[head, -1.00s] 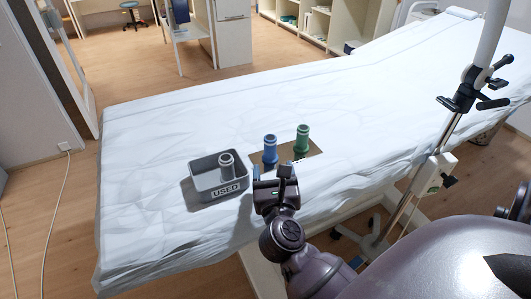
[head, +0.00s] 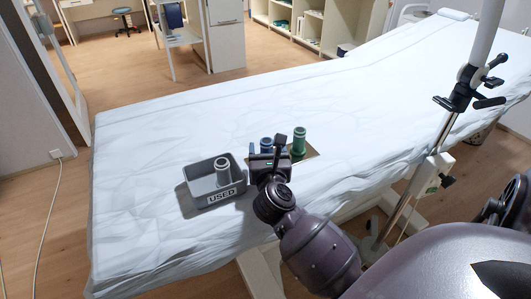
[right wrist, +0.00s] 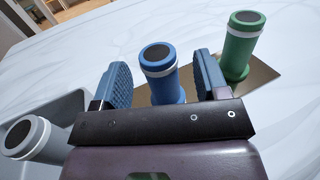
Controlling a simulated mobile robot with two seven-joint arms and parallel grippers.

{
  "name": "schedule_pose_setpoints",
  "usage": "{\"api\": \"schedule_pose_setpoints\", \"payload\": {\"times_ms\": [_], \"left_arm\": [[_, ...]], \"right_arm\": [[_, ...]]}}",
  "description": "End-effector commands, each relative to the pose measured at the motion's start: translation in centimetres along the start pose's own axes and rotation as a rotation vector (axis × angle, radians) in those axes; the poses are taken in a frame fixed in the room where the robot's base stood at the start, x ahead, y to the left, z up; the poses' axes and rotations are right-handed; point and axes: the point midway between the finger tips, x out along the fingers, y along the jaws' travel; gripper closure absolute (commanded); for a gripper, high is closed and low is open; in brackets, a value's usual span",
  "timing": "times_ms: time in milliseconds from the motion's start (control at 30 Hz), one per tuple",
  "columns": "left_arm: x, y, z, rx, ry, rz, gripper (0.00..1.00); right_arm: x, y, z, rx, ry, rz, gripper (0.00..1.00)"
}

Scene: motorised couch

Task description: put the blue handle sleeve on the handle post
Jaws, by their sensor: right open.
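The blue handle sleeve (head: 265,143) stands upright on a tan mat on the couch. It is partly hidden behind my right gripper (head: 267,149) in the head view. In the right wrist view the sleeve (right wrist: 160,74), with its dark top and white ring, stands between the two blue fingers of the right gripper (right wrist: 163,82). The fingers are apart, with visible space on both sides of the sleeve, and do not appear to touch it. I cannot make out the handle post for sure. My left gripper is not in view.
A green sleeve (head: 299,143) stands upright on the tan mat (head: 309,154), just right of the blue one. A grey bin marked USED (head: 190,184) on the left holds a grey sleeve (head: 222,171). The white couch sheet (head: 330,105) beyond is clear.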

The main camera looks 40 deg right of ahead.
Motion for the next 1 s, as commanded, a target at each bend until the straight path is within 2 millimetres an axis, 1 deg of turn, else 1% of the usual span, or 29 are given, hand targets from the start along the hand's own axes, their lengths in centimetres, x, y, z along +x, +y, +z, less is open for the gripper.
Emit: {"api": "schedule_pose_setpoints", "payload": {"times_ms": [33, 133, 233, 433, 767, 800, 1000], "left_arm": [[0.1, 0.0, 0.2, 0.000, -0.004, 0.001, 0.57], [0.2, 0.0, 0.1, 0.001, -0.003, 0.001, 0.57], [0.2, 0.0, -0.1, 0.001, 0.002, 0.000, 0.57], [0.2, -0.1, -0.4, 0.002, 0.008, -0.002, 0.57], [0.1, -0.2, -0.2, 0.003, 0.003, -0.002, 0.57], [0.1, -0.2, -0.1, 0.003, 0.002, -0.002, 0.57], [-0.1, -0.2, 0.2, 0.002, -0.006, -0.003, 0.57]], "right_arm": [[0.7, 0.0, -0.2, -0.002, 0.001, 0.000, 0.33], [1.5, 0.0, -0.2, -0.002, 0.001, -0.001, 0.33], [1.8, 0.0, -0.1, 0.000, 0.002, -0.001, 0.33], [1.8, 0.0, 0.0, 0.001, 0.001, -0.001, 0.33], [1.8, 0.0, 0.0, 0.000, 0.001, -0.001, 0.83], [1.8, 0.0, 0.0, 0.000, 0.001, -0.001, 0.85], [1.8, 0.0, 0.0, 0.001, 0.001, -0.001, 0.86]]}}
